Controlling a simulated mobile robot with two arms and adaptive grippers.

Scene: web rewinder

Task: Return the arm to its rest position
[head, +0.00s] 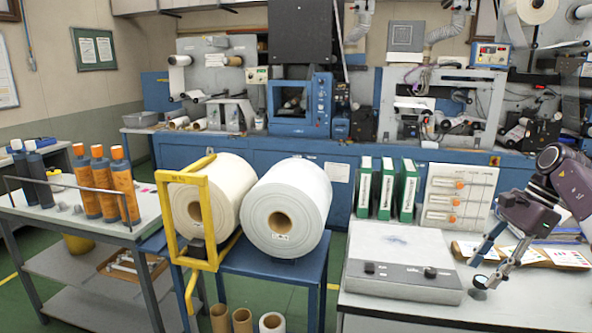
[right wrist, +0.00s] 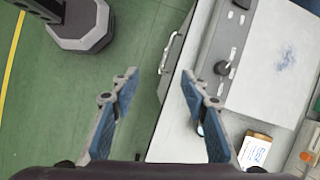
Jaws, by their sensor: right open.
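My right arm comes in from the right edge of the head view, and its purple-grey wrist hangs over the white bench. My right gripper (head: 477,271) points down and left near the right side of the flat grey device (head: 405,262). Its fingers are apart. In the right wrist view the blue-padded fingers of the gripper (right wrist: 160,82) are spread wide with nothing between them. Green floor and the bench's edge show beyond them. My left arm and gripper are not in view.
The white bench (head: 372,315) holds green binders (head: 386,188), a panel with orange-capped parts (head: 455,197) and cards (head: 565,256). Two large white rolls (head: 288,188) stand left of it. A side table (head: 60,207) holds orange bottles (head: 125,185). Blue machinery lines the back.

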